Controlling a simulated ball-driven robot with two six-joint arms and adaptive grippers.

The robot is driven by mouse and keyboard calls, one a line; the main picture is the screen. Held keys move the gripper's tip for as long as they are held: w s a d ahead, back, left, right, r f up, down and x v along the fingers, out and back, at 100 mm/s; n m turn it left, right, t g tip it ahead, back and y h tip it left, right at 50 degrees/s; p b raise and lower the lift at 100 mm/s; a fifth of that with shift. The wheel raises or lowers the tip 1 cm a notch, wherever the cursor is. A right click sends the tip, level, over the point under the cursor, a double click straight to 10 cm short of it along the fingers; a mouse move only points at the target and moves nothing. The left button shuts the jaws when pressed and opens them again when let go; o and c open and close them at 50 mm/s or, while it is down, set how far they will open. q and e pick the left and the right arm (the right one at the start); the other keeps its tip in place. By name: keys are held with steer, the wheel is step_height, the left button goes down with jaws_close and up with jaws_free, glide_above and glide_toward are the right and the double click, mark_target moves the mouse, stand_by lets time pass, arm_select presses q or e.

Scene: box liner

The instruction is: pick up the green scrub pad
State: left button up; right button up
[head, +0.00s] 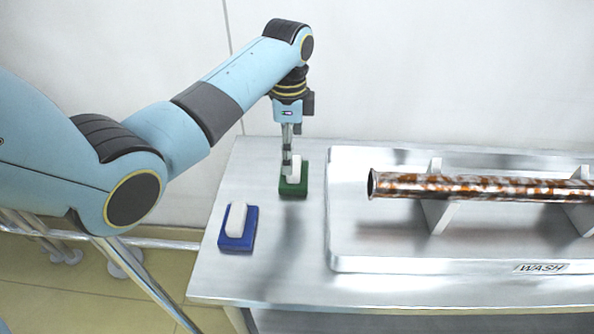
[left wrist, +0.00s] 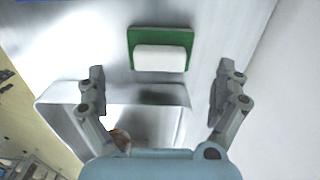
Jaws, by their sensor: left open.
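The green scrub pad (head: 294,186) lies flat on the metal table toward its back left, with a white block-shaped handle on top. My left gripper (head: 291,166) points down over it, its fingers close to the handle in the head view. In the left wrist view the green scrub pad (left wrist: 160,37) shows whole, ahead of the fingertips. There the left gripper (left wrist: 163,82) is open, fingers wide apart with nothing between them. The exact height gap cannot be told. My right gripper is in neither view.
A blue scrub pad (head: 237,229) with a white handle lies nearer the table's left front edge. A metal tray (head: 345,262) labelled WASH stands to the right, with a rusty pipe (head: 480,187) on two supports. A pale wall (head: 400,70) rises behind the table.

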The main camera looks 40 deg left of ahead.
mark_target(294, 165)
arm_select(q)
steer(key=shift+w+d+f, duration=0.1)
steer(key=shift+f, duration=0.6)
steer(key=shift+w+f, duration=0.15)
steer(key=shift+f, duration=0.2)
steer(key=f, duration=0.3)
steer(key=f+b, duration=0.1)
steer(key=shift+d+f, duration=0.3)
steer(key=shift+f, duration=0.3)
steer(key=shift+c, duration=1.2)
steer(key=c, duration=0.5)
steer(key=shift+c, duration=1.1)
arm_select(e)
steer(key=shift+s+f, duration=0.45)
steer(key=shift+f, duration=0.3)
